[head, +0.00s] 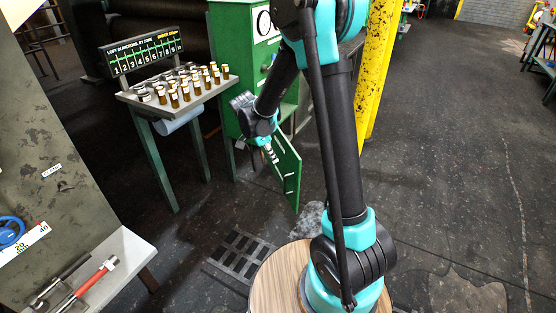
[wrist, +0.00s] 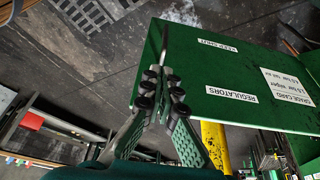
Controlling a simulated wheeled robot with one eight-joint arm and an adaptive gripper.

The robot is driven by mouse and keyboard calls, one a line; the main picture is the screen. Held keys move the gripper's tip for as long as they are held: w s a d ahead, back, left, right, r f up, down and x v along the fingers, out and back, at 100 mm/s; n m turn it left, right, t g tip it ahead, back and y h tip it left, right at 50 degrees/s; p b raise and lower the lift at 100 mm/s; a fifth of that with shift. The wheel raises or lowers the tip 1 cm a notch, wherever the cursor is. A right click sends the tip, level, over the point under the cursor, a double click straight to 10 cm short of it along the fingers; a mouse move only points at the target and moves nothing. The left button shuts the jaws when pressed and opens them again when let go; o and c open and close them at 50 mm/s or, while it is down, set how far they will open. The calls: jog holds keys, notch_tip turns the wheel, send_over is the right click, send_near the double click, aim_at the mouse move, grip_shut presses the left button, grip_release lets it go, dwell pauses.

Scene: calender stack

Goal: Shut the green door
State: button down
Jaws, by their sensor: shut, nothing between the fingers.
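The green door (head: 289,172) stands open, swung out from the front of a green cabinet (head: 232,60). My gripper (head: 272,158) is at the door's upper left part in the head view, with its fingers shut and empty. In the wrist view the door (wrist: 225,55) fills the upper right, with white labels reading "KEEP SHUT", "REGULATORS" and "GRADE CARD". The shut fingers (wrist: 163,85) are close to the door's left edge there. I cannot tell whether they touch it. My arm hides part of the cabinet in the head view.
A side table (head: 190,93) with several brass-coloured pieces stands left of the cabinet. A yellow post (head: 376,60) rises on the right. A floor grate (head: 240,254) and a round wooden top (head: 275,275) are in front. The floor at right is clear.

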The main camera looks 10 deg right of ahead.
aim_at(290, 167)
jog(key=w+d+f, duration=0.1)
jog(key=d+f, duration=0.5)
jog(key=f, duration=0.1)
jog(key=shift+w+d+f, duration=0.15)
jog(key=shift+w+d, duration=0.15)
jog(key=shift+d, duration=0.1)
